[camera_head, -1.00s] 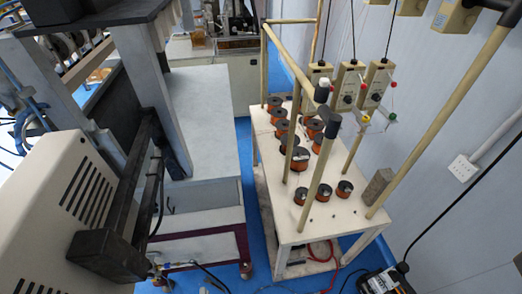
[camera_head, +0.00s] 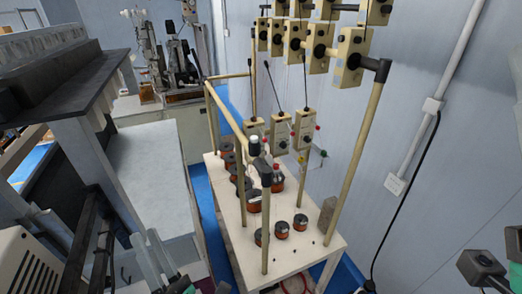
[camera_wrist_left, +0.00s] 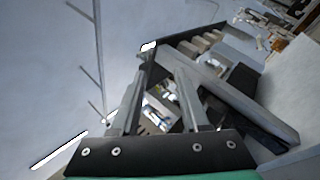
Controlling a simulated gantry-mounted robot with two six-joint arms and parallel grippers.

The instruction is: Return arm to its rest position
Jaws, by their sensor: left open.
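My left gripper (camera_head: 150,252) shows at the bottom left of the head view, with its two grey fingers pointing up and apart. In the left wrist view the same gripper (camera_wrist_left: 158,88) is open, with a dark palm plate behind the fingers. I see nothing held between them. It is in front of the grey machine in the head view; its exact distance from the machine is unclear.
A white table (camera_head: 292,258) with several copper spools (camera_head: 281,229) and tall posts stands at the centre. Tensioner boxes (camera_head: 352,55) hang above it. A grey-topped cabinet (camera_head: 150,180) and dark machine frame lie left. A blue floor strip (camera_head: 207,205) runs between them.

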